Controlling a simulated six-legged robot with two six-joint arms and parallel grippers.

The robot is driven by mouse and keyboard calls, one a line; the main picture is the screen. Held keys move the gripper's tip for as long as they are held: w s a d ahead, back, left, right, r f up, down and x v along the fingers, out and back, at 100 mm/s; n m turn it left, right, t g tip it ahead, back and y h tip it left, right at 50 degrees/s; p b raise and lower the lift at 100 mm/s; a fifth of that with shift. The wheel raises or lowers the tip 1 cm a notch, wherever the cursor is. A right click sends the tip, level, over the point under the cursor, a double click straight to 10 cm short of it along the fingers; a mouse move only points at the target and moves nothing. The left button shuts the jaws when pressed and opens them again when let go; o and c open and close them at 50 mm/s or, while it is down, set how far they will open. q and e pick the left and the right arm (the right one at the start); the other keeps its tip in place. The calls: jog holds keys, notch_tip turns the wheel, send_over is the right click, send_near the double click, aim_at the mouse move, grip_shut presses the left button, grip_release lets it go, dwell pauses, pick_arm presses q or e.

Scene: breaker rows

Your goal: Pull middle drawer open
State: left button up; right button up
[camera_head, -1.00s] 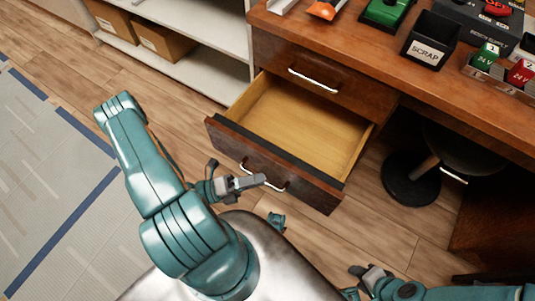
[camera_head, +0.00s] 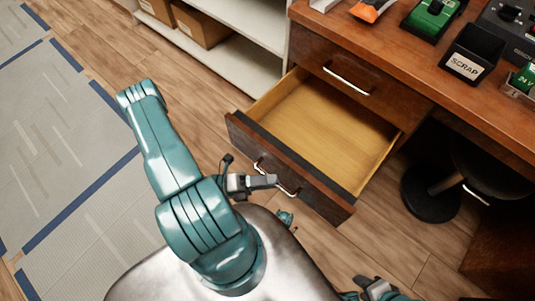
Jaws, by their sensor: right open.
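The middle drawer (camera_head: 290,168) of the brown wooden desk is pulled out, and its pale, empty inside (camera_head: 325,125) shows. Its metal handle (camera_head: 290,190) is on the dark front panel, partly hidden behind my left gripper. My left gripper (camera_head: 268,181) is at the left part of this handle. I cannot tell whether its fingers touch the handle or are closed around it. My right gripper (camera_head: 375,287) is open at the bottom edge, low and apart from the drawer, partly cut off.
A shut drawer with a metal handle (camera_head: 347,79) is above. The desk top carries a black SCRAP bin (camera_head: 468,58), a green device (camera_head: 431,18) and an orange-grey item (camera_head: 371,9). A stool (camera_head: 430,193) stands under the desk. White shelves (camera_head: 245,65) hold cardboard boxes. Floor at left is clear.

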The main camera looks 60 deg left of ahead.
pick_arm(q)
jog(key=shift+s, duration=0.1)
jog(key=v, duration=1.6)
jog(key=shift+p, duration=0.35)
jog(key=shift+s+a, duration=0.1)
jog(key=shift+s, duration=0.05)
